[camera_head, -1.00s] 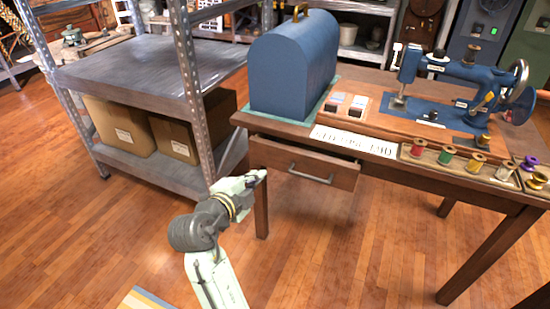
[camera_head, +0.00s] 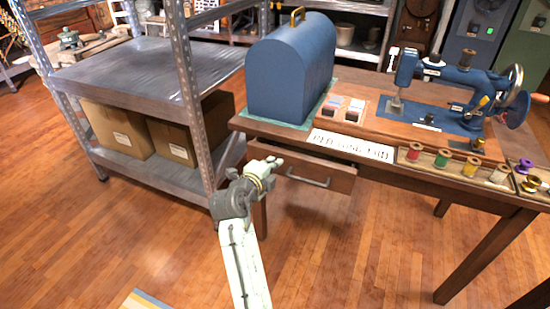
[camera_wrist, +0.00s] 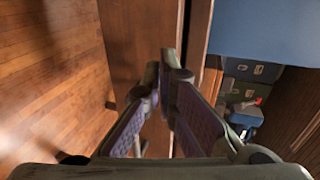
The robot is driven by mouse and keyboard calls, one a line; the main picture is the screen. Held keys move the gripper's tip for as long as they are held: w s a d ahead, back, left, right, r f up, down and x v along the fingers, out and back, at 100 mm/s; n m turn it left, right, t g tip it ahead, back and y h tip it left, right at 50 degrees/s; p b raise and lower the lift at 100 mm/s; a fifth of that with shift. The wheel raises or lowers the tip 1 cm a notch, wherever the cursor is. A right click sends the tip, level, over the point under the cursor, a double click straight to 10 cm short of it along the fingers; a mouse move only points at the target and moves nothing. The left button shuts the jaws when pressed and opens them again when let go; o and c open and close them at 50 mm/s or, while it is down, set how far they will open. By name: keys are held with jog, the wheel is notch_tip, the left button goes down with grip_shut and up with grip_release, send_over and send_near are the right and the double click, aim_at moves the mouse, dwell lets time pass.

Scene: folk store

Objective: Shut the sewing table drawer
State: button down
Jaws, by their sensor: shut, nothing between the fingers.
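The sewing table (camera_head: 478,199) is brown wood. Its drawer (camera_head: 340,181) is partly pulled out under the front left of the tabletop, with a grey bar handle (camera_head: 308,182) on its front. My gripper (camera_head: 279,161) is shut and empty at the left part of the drawer front, left of the handle, and hides some of it. In the wrist view the fingertips of my gripper (camera_wrist: 171,62) meet before a brown wooden panel (camera_wrist: 135,35), apparently the drawer front. I cannot tell whether they touch it.
A blue domed case (camera_head: 290,70), a blue sewing machine (camera_head: 455,85) and several thread spools (camera_head: 441,160) stand on the table. A grey metal shelf (camera_head: 140,75) with cardboard boxes (camera_head: 118,132) stands close on the left.

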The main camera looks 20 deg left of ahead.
aim_at(280, 154)
jog(key=shift+w, duration=0.85)
jog(key=b+x, duration=0.1)
jog(key=x, duration=0.1)
jog(key=r+b+x, duration=0.1)
jog(key=x, duration=0.1)
jog(key=shift+w, duration=0.15)
jog(key=shift+w+r, duration=0.1)
jog(key=shift+w, duration=0.3)
jog(key=shift+s, duration=0.1)
